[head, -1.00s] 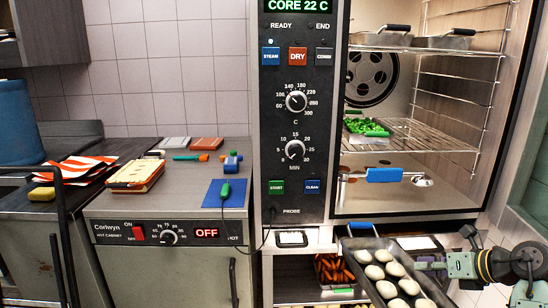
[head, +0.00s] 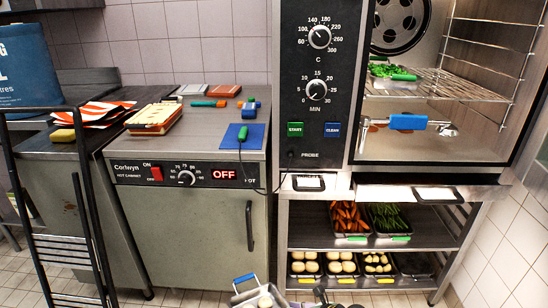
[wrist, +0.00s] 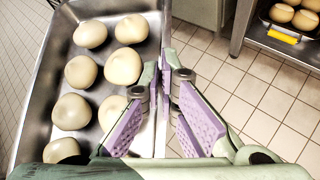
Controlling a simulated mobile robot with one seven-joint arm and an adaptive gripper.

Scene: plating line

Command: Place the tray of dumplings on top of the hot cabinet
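The tray of dumplings (wrist: 150,75) is a steel pan with several pale round dumplings, filling the left of the wrist view. My gripper (wrist: 167,85) is shut on its right side wall, one purple pad inside and the other outside. In the head view only the tray's blue-handled end and a few dumplings (head: 264,300) show at the bottom edge, in front of the hot cabinet and low. The hot cabinet (head: 185,225) stands left of the oven, its display reading OFF. Most of my gripper is cut off below the head view.
On the cabinet top lie a cream-and-orange stack (head: 153,118), a blue mat (head: 243,136) with a green-handled probe, and small coloured items behind. Bare top lies between stack and mat. A black rail frame (head: 60,215) stands left. The oven rack (head: 455,85) and lower shelves (head: 440,225) are right.

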